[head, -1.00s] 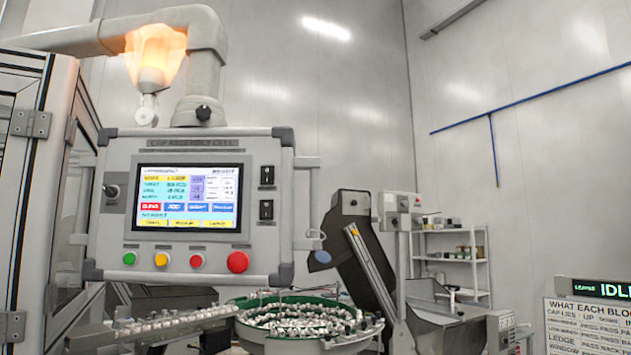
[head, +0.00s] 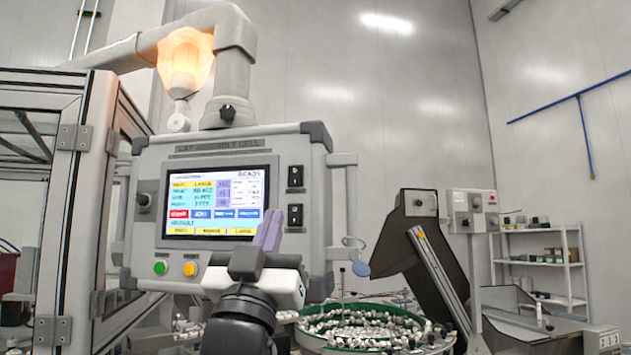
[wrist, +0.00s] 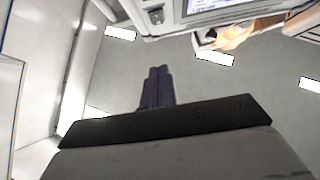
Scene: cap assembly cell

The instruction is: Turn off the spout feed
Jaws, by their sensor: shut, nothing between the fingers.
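The grey cap assembly cell control panel (head: 310,160) hangs in front of me in the head view. It has a lit touchscreen (head: 218,203) with small, blurred text. Two black rocker switches, an upper one (head: 295,176) and a lower one (head: 295,215), sit right of the screen. Their labels are unreadable. A green button (head: 160,268) and a yellow button (head: 190,269) sit below it. My gripper (head: 269,230) is shut and empty, its purple fingers pointing up before the screen's lower right corner. It hides the red buttons. In the wrist view the fingers (wrist: 157,88) are together, and a panel edge (wrist: 165,20) shows at top.
A bowl feeder (head: 365,325) full of caps stands low behind the panel on the right. A dark inclined chute (head: 420,250) and a small grey switch box (head: 472,211) stand beyond it. A framed machine guard (head: 75,130) stands close on the left.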

